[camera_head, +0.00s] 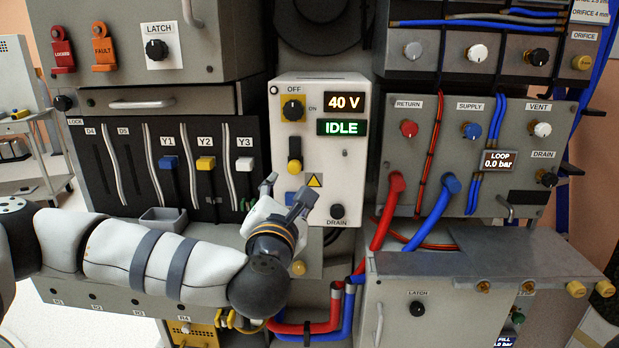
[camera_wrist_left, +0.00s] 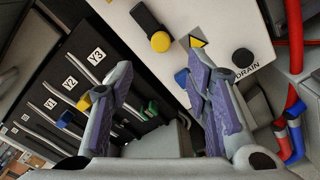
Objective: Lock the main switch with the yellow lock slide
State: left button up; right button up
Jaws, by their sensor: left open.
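The main switch (camera_head: 292,109) is a black knob on a yellow plate, high on the white panel, with OFF above it and ON to its right. The yellow lock slide (camera_head: 294,166) sits at the lower end of a short black slot below the switch. In the left wrist view the slide's yellow knob (camera_wrist_left: 160,42) is just beyond the fingertips. My left gripper (camera_head: 287,190) is open and empty, pointing up at the panel just below the slide, apart from it. Its fingers partly cover a blue part (camera_head: 291,197). My right gripper is not in view.
Displays read 40 V (camera_head: 345,102) and IDLE (camera_head: 343,127). A black DRAIN knob (camera_head: 337,211) is right of the gripper. Slotted levers Y1, Y2 and Y3 (camera_head: 244,164) stand left. Red (camera_head: 386,212) and blue hoses run at right. A grey shelf (camera_head: 480,250) juts out lower right.

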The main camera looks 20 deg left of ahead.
aim_at(293, 170)
pick_arm(q)
jog(key=w, duration=0.3)
jog(key=w+a, duration=0.1)
jog(key=w, duration=0.3)
jog(key=w+a, duration=0.1)
jog(key=w, duration=0.3)
jog(key=shift+b, duration=0.35)
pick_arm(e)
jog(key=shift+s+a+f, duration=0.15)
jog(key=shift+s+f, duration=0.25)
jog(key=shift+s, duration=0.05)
